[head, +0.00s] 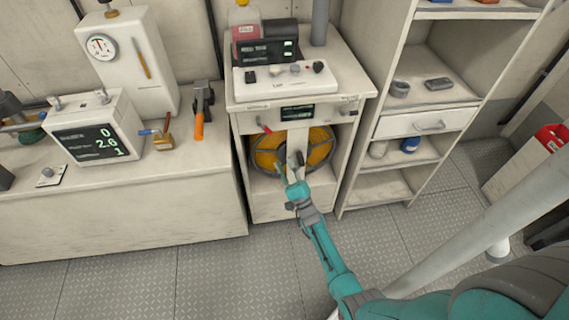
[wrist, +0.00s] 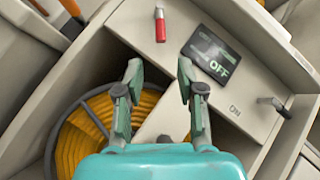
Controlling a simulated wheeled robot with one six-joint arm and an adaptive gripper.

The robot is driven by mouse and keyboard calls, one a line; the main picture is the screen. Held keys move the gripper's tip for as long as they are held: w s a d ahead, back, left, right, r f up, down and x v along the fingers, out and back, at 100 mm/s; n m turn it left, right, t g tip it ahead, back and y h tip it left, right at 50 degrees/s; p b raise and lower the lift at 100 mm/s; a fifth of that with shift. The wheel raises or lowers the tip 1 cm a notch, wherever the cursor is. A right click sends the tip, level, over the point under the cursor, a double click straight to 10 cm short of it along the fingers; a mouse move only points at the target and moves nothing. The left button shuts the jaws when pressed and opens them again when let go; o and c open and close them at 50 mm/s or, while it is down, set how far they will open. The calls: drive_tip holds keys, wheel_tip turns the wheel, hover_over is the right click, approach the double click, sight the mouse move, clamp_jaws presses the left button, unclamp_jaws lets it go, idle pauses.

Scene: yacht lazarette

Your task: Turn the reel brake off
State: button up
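The reel (head: 262,157) is wound with yellow-orange hose and sits in an open bay of the cabinet; it also shows in the wrist view (wrist: 72,135). A red-handled lever (wrist: 160,28) is on the panel above the bay, at upper left in the head view (head: 264,127). A small dark display (wrist: 212,52) on that panel reads "OFF". A grey lever (wrist: 274,106) is at the panel's right end. I cannot tell which control is the reel brake. My gripper (wrist: 160,72) is open and empty in front of the bay, below the panel in the head view (head: 290,167).
A white-topped console (head: 285,77) and a red-filled bottle (head: 245,32) stand on the cabinet. A shelf unit (head: 410,125) is close on its right. A counter (head: 190,165) with a scale and tools is on the left.

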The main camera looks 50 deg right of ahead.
drive_tip(key=shift+a+r+n+y, duration=0.15)
drive_tip(key=shift+r+n+y, duration=0.15)
drive_tip(key=shift+y, duration=0.2)
drive_tip(key=c, duration=0.4)
drive_tip(key=a+r+n+g+y, duration=0.1)
drive_tip(key=a+r+n+y, duration=0.1)
drive_tip(key=n+y, duration=0.2)
drive_tip(key=w+a+r+n+g+y, duration=0.1)
drive_tip(key=a+r+n+g+y, duration=0.1)
drive_tip(key=n+y, duration=0.3)
drive_tip(key=w+a+r+n+g+y, duration=0.1)
drive_tip(key=a+r+n+g+y, duration=0.1)
drive_tip(key=a+r+n+y, duration=0.1)
drive_tip(key=shift+a+r+n+y, duration=0.15)
drive_tip(key=shift+r+n+y, duration=0.25)
drive_tip(key=shift+n+y, duration=0.5)
clamp_jaws()
drive_tip(key=s+d+r+g+h, duration=0.7)
drive_tip(key=d+r+h, duration=0.1)
drive_tip(key=d+h, duration=0.35)
drive_tip(key=shift+a+f+x, duration=0.15)
drive_tip(key=shift+a+x, duration=0.35)
drive_tip(key=shift+x, duration=1.6)
drive_tip(key=shift+a+f+x, duration=0.15)
drive_tip(key=shift+a+x, duration=0.3)
drive_tip(key=shift+x, duration=1.7)
drive_tip(key=shift+a+f+x, duration=0.2)
drive_tip(key=shift+a+x, duration=0.3)
drive_tip(key=shift+x, duration=1.6)
